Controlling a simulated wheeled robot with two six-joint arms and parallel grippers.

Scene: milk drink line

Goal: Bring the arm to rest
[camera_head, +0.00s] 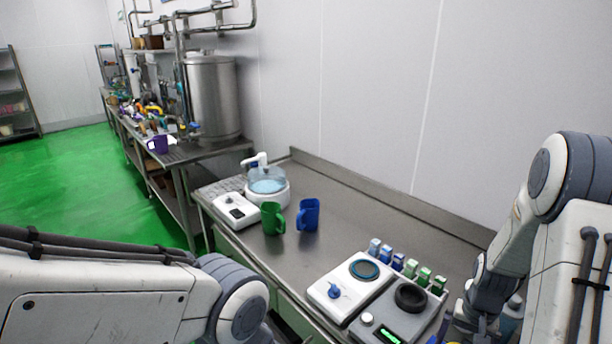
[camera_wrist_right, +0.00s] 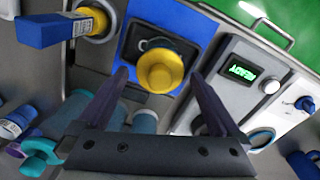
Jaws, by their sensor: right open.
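My right gripper (camera_wrist_right: 158,75) is open in the right wrist view. Its two dark fingers are spread apart with nothing held between them. A round yellow knob (camera_wrist_right: 160,72) on a blue-framed device (camera_wrist_right: 185,22) lies beyond the fingertips; I cannot tell the gap. In the head view my right arm (camera_head: 540,215) comes in at the right and bends down over the counter's right end. My right fingers cannot be made out there. My left arm (camera_head: 110,295) crosses the lower left of the head view, and its gripper is out of the frame.
A steel counter (camera_head: 345,212) holds a green mug (camera_head: 272,219), a blue mug (camera_head: 308,215), a white device with a clear bowl (camera_head: 267,187) and two panel devices. Several small cartons (camera_head: 398,262) stand behind the panels. The counter behind the blue mug is clear.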

